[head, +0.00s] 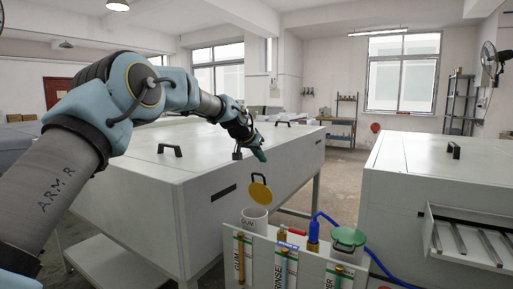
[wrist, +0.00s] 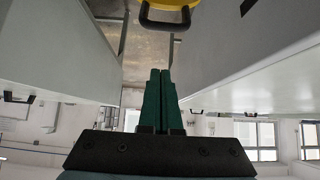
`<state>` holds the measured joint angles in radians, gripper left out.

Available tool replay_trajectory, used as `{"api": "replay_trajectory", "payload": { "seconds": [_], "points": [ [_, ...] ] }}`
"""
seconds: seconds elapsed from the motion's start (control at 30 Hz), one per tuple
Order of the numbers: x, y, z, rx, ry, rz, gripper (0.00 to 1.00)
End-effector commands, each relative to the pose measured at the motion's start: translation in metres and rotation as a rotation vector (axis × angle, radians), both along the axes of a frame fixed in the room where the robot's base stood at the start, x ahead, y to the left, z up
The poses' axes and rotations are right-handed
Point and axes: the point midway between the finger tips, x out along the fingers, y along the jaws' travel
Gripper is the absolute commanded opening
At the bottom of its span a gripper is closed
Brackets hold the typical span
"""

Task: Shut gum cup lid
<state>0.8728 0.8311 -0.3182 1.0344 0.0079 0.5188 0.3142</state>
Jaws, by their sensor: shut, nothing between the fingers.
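The gum cup (head: 254,222) is a white cup marked GUM, standing behind the white panel at lower middle in the head view. Its yellow lid (head: 262,193) stands open, tilted up above the cup's right side, with a dark handle on its face. The lid also shows in the wrist view at the top edge (wrist: 172,3), with its black handle below it; the rest is cut off. My gripper (head: 262,158) is above the lid in the head view, apart from it. Its green fingers (wrist: 160,72) are together and empty in the wrist view.
A large white machine (head: 165,195) lies behind the cup at left, another (head: 430,180) at right. Open air surrounds the raised lid.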

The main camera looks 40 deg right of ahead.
Motion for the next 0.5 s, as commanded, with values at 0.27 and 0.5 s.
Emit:
{"api": "replay_trajectory", "payload": {
  "seconds": [0.27, 0.5],
  "points": [
    [0.001, -0.001, -0.016, 0.000, -0.001, 0.001, 0.00],
    [-0.004, 0.015, -0.025, 0.000, 0.001, 0.001, 0.00]
  ]
}}
